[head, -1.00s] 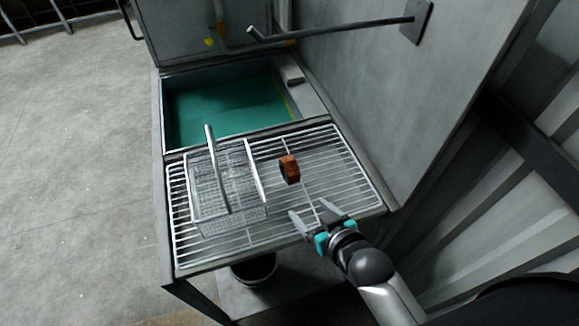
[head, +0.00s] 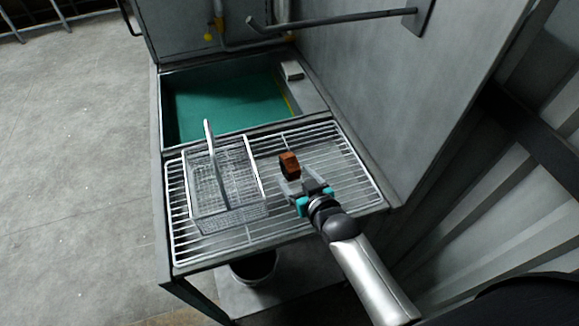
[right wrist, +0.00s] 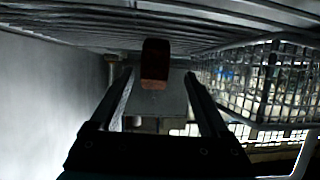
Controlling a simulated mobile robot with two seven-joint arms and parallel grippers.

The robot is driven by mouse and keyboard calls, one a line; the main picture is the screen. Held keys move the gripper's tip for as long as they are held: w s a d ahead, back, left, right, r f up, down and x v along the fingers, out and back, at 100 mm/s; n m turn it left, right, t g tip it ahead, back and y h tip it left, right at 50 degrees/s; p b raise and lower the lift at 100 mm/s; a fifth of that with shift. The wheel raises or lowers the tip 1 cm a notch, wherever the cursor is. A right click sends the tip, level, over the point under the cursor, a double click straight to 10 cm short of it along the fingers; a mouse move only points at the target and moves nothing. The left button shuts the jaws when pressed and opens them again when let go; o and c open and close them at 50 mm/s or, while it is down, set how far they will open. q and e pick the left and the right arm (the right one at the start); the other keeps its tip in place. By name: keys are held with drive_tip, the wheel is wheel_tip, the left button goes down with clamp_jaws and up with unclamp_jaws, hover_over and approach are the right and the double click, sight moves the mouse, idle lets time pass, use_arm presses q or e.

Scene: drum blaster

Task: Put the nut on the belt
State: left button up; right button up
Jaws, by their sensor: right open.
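The nut (head: 289,164) is a rust-orange block-like piece on the wire rack (head: 335,165), right of the wire basket. My right gripper (head: 296,184) is open just in front of the nut, its fingers pointing at it. In the right wrist view the nut (right wrist: 155,64) shows dark with an orange face, centred ahead of the open fingers (right wrist: 158,78). I cannot tell whether the fingertips touch it. The green surface (head: 225,108) inside the machine opening lies behind the rack; it may be the belt. My left gripper is out of view.
A wire basket (head: 246,208) with an upright handle stands on the rack's left half. A grey wall panel (head: 385,105) bounds the right side, with a dark bar (head: 330,19) above. A bucket (head: 254,267) sits beneath the table.

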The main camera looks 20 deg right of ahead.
sight(289, 164)
drive_tip(key=shift+d+b+x, duration=0.15)
drive_tip(key=shift+b+x, duration=0.15)
drive_tip(key=shift+x, duration=1.1)
drive_tip(key=shift+d+b+x, duration=0.15)
drive_tip(key=shift+b+x, duration=0.15)
drive_tip(key=shift+x, duration=1.15)
drive_tip(key=shift+w+r, duration=0.1)
drive_tip(key=shift+r, duration=0.05)
drive_tip(key=shift+c, duration=0.2)
clamp_jaws()
drive_tip(key=shift+r, duration=0.15)
